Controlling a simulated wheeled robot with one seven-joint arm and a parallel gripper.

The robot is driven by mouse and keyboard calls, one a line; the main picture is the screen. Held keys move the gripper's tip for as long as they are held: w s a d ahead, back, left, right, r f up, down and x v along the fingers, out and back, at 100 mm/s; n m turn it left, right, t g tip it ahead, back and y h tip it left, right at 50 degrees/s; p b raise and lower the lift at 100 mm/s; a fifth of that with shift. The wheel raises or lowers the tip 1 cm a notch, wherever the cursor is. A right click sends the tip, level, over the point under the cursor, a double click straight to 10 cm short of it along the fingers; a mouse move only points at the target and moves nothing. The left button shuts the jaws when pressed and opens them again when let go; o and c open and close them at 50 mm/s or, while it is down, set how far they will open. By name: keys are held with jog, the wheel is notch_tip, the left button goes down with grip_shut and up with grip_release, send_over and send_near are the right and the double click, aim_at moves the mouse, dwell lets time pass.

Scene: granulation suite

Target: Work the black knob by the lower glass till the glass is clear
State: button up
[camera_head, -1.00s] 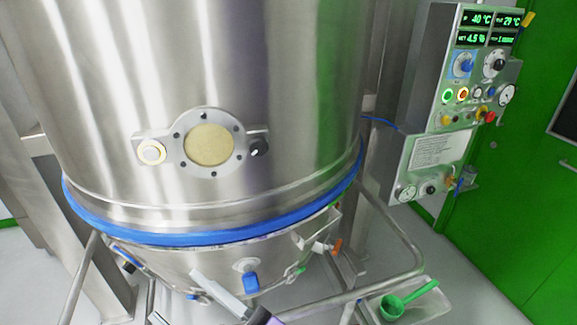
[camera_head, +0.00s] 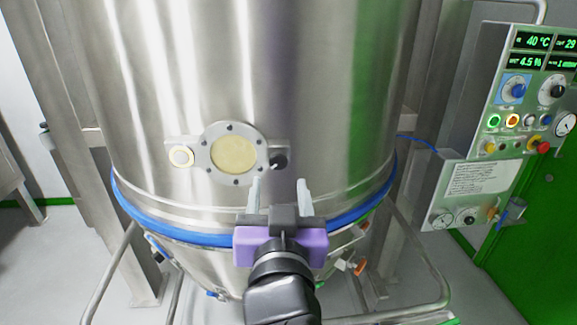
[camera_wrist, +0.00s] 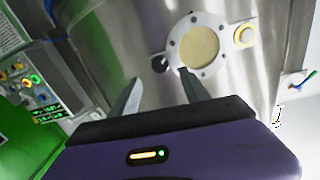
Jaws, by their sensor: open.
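The lower glass (camera_head: 234,154) is a round port in a bolted steel flange on the vessel wall, and its pane looks cloudy yellow-beige. The black knob (camera_head: 278,161) sits just right of the flange. In the wrist view, which is turned over, the knob (camera_wrist: 160,63) is left of the glass (camera_wrist: 197,47). My gripper (camera_head: 279,188) is open and empty, just below the knob and apart from it. In the wrist view the fingers (camera_wrist: 158,92) point up at the vessel, with the knob ahead and between them.
A round lit button or lamp (camera_head: 181,156) sits left of the glass. A blue seal ring (camera_head: 170,226) circles the vessel below. A control panel (camera_head: 520,95) with dials and buttons stands at the right. A steel tube rail (camera_head: 107,272) runs around the base.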

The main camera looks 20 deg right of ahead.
aim_at(279, 163)
jog(key=p+x, duration=0.2)
jog(key=x, duration=0.5)
jog(key=shift+w, duration=0.25)
grip_shut()
